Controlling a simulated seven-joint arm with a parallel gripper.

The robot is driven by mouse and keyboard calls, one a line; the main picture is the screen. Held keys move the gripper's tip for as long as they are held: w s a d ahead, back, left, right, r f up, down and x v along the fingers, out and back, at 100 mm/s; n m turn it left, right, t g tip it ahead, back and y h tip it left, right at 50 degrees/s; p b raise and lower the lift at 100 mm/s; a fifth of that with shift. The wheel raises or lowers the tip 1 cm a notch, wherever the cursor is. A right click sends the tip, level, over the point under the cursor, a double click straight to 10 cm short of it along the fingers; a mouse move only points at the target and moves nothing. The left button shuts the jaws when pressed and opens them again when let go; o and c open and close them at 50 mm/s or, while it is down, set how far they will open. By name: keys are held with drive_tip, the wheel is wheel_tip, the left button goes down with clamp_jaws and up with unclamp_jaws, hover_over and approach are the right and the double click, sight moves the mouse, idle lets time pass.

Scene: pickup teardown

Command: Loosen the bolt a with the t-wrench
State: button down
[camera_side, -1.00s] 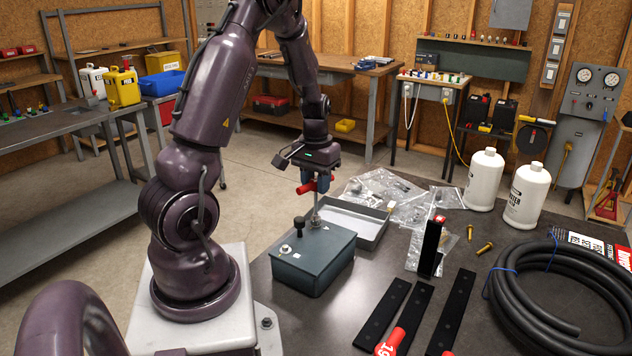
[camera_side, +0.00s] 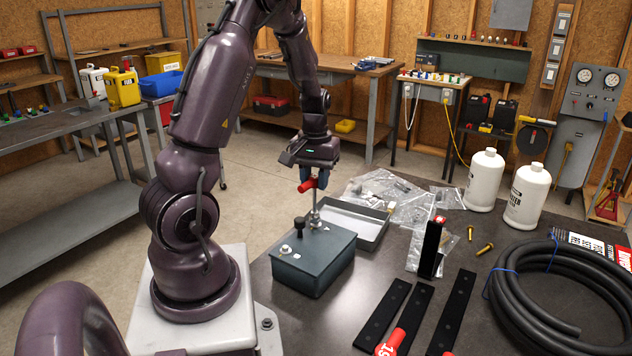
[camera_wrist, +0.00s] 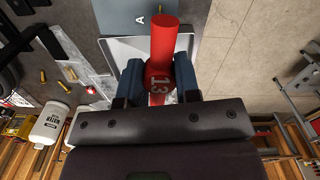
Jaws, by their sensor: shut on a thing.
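My gripper (camera_side: 314,178) is shut on the red handle (camera_side: 307,186) of the t-wrench, above the grey box (camera_side: 312,264). In the wrist view, the handle (camera_wrist: 163,40) lies between the two blue fingers (camera_wrist: 158,78) and is marked 13. The wrench's silver shaft (camera_side: 315,212) stands about upright, its lower end at the box lid. The bolt under it is hidden. The letter A shows on the lid (camera_wrist: 118,16) in the wrist view. A black knob (camera_side: 299,224) and a silver bolt head (camera_side: 285,249) are also on the lid.
A shallow grey tray (camera_side: 374,238) sits behind the box, with plastic bags (camera_side: 390,195) beyond. A black upright holder (camera_side: 430,250), flat black bars (camera_side: 415,308) and a coiled hose (camera_side: 540,330) lie to the right. Two white bottles (camera_side: 484,180) stand at the back right.

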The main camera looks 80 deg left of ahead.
drive_tip(key=shift+a+r, duration=0.1)
drive_tip(key=shift+r, duration=0.2)
drive_tip(key=shift+w+r, duration=0.1)
drive_tip(key=shift+r, duration=1.9)
drive_tip(key=w+d+m, duration=0.3)
drive_tip(key=w+d, duration=0.1)
drive_tip(key=d, duration=0.5)
drive_tip(key=w+d+f+m, duration=0.1)
drive_tip(key=w+d+m, duration=0.3)
drive_tip(key=d, duration=0.5)
drive_tip(key=w+d+f+m, duration=0.1)
drive_tip(key=w+d+m, duration=0.3)
drive_tip(key=d, duration=0.5)
drive_tip(key=shift+f, duration=0.15)
